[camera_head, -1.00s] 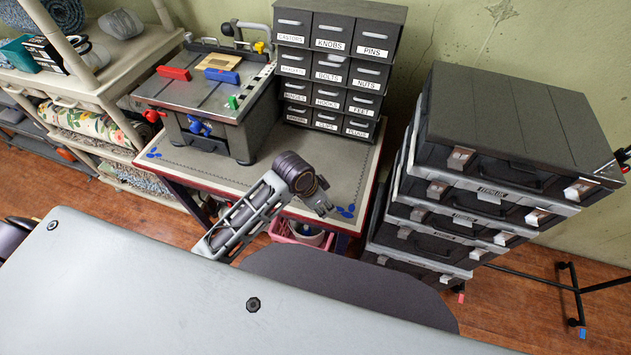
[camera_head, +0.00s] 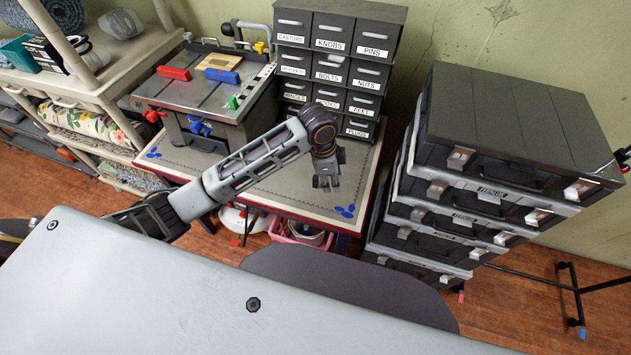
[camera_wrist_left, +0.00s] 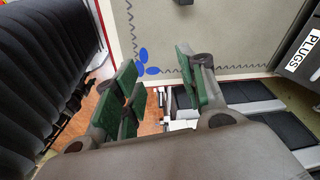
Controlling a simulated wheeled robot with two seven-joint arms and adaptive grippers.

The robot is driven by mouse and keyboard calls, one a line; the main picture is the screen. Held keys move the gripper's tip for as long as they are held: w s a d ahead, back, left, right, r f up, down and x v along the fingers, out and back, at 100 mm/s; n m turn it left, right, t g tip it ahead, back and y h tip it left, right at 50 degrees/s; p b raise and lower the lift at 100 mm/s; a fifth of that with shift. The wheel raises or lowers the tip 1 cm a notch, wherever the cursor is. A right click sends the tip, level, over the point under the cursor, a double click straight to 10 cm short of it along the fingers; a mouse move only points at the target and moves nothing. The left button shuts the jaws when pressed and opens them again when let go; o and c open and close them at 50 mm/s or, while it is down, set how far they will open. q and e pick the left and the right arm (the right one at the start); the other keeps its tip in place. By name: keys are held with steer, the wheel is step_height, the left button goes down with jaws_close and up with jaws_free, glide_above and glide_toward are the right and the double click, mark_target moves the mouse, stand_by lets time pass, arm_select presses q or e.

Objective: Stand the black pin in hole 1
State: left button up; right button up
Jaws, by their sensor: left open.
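I cannot make out the black pin or a numbered hole in either view. A small dark object (camera_wrist_left: 184,2) is cut off by the top edge of the left wrist view, and I cannot tell what it is. My left gripper (camera_head: 327,183) hangs over the right part of the grey worktop (camera_head: 280,190), near its blue marks. In the left wrist view its green-padded fingers (camera_wrist_left: 158,62) are apart with nothing between them. My right gripper is in neither view.
A bench machine (camera_head: 205,95) with red, blue and green parts stands on the worktop's left. A labelled drawer cabinet (camera_head: 330,65) stands behind. Stacked black cases (camera_head: 490,170) rise close on the right. The worktop's front middle is clear.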

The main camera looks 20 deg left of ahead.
arm_select(q)
steer(key=w+a+r+m+g+y, duration=0.1)
steer(key=w+a+r+m+y, duration=0.1)
steer(key=a+r, duration=0.3)
steer(key=shift+w+a+r+m, duration=0.2)
steer(key=shift+w+a+m, duration=0.2)
steer(key=shift+w, duration=0.5)
glide_above(317, 177)
steer(key=f, duration=0.7)
steer(key=shift+s+f, duration=0.15)
steer(key=shift+s, duration=0.05)
steer(key=shift+f, duration=0.65)
steer(key=shift+w+f, duration=0.2)
steer(key=shift+f, duration=2.4)
steer(key=c, duration=0.9)
